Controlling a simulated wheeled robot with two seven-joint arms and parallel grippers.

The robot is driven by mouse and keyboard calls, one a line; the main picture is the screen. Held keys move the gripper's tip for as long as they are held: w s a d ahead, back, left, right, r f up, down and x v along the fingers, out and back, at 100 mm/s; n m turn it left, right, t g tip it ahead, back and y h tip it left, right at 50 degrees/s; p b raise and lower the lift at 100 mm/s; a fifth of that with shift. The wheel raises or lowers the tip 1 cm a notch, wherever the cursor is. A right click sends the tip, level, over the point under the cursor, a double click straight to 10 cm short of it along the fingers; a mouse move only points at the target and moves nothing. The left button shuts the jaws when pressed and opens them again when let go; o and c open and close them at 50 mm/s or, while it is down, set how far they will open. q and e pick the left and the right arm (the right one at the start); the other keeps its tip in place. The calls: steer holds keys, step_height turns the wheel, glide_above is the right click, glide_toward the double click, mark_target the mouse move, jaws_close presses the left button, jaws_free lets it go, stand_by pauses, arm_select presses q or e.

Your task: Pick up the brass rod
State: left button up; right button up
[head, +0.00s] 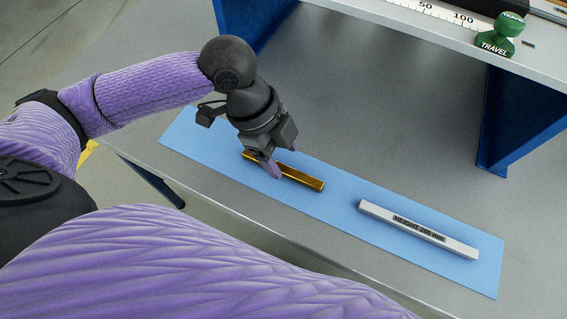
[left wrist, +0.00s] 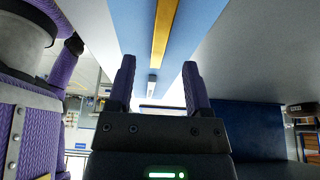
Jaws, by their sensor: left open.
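The brass rod (head: 300,178) is a gold-coloured square bar lying on a blue mat (head: 345,195) on the table. My left gripper (head: 275,166) is over the rod's left half, its fingers pointing down and hiding part of the rod. The jaws are open. In the left wrist view the rod (left wrist: 163,35) runs beyond and between the two purple fingertips of my left gripper (left wrist: 160,75); I cannot tell whether they touch it. My right gripper is not in view.
A grey bar labelled "HEIGHT 200 mm" (head: 418,228) lies on the mat to the right. A raised shelf (head: 450,40) with blue supports stands behind, bearing a green "TRAVEL" stamp-shaped piece (head: 502,38). The grey table (head: 370,120) is bare between mat and shelf.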

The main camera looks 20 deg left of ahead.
mark_target(291, 172)
arm_select(q)
steer(key=b+x, duration=0.1)
steer(key=x, duration=0.2)
steer(key=shift+d+f, duration=0.2)
steer(key=shift+f, duration=0.15)
steer(key=shift+r, duration=0.1)
jaws_close()
stand_by(0.5)
